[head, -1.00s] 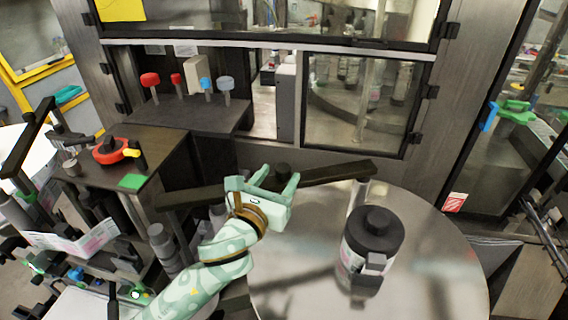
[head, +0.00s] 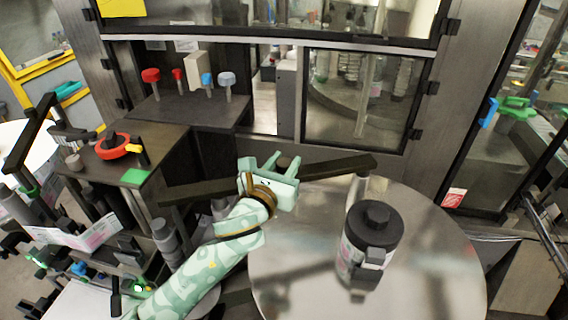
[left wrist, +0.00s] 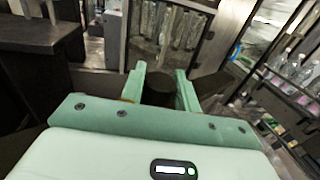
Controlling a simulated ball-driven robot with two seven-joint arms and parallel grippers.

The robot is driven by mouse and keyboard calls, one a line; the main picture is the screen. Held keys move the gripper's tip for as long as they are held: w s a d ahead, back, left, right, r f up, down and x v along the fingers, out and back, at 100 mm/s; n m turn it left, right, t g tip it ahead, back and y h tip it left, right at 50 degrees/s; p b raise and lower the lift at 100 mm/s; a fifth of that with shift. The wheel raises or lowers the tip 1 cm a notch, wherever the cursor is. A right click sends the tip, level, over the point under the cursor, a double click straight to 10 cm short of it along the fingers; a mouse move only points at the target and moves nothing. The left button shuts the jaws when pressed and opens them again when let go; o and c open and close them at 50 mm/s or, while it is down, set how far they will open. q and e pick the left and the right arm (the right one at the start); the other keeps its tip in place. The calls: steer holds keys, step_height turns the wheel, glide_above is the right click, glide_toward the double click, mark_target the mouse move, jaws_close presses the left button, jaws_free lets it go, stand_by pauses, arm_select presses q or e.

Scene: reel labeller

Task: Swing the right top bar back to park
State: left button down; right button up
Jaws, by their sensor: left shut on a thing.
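A dark top bar (head: 338,168) runs right from my left gripper (head: 284,166) to an end over the turntable. Another dark length (head: 195,191) shows left of the gripper; the gripper hides whether the two are one piece. My left gripper is shut on a dark round knob at the bar. In the left wrist view the knob (left wrist: 160,90) sits between the two green fingers, with part of the bar (left wrist: 231,82) at the right. My right gripper is not in view.
A round metal turntable (head: 430,255) carries a black-capped jar (head: 367,240) close to the bar's right end. Behind stands a windowed cabinet (head: 425,140). A dark shelf (head: 190,112) with red and blue knobs and a bench with a red ring (head: 113,147) are at left.

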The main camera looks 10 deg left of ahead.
arm_select(q)
steer(key=shift+w+a+n+y, duration=0.3)
steer(key=shift+w+y, duration=0.1)
steer(key=shift+w, duration=0.2)
steer(key=shift+w+a+n+g+y+b, duration=0.4)
steer(key=shift+w+a+n+y, duration=1)
steer(key=shift+w+a+y, duration=1.05)
steer(key=shift+w+a+n+g+y+b, duration=0.35)
steer(key=shift+w+a+n+y, duration=1.25)
steer(key=shift+a, duration=1.6)
steer(key=shift+w+a+n+g+y+b, duration=0.2)
steer(key=shift+w+a+n+g+y, duration=0.35)
steer(key=shift+w+a+n+y, duration=1.3)
steer(key=shift+w+a+m+y, duration=0.2)
steer(key=shift+a+m, duration=0.15)
steer(key=shift+a, duration=0.15)
steer(key=shift+w+a+m+y, duration=0.1)
steer(key=shift+a+m+y, duration=0.15)
steer(key=shift+a, duration=0.2)
steer(key=c, duration=1.1)
jaws_free()
steer(key=shift+o, duration=0.3)
steer(key=shift+a, duration=0.15)
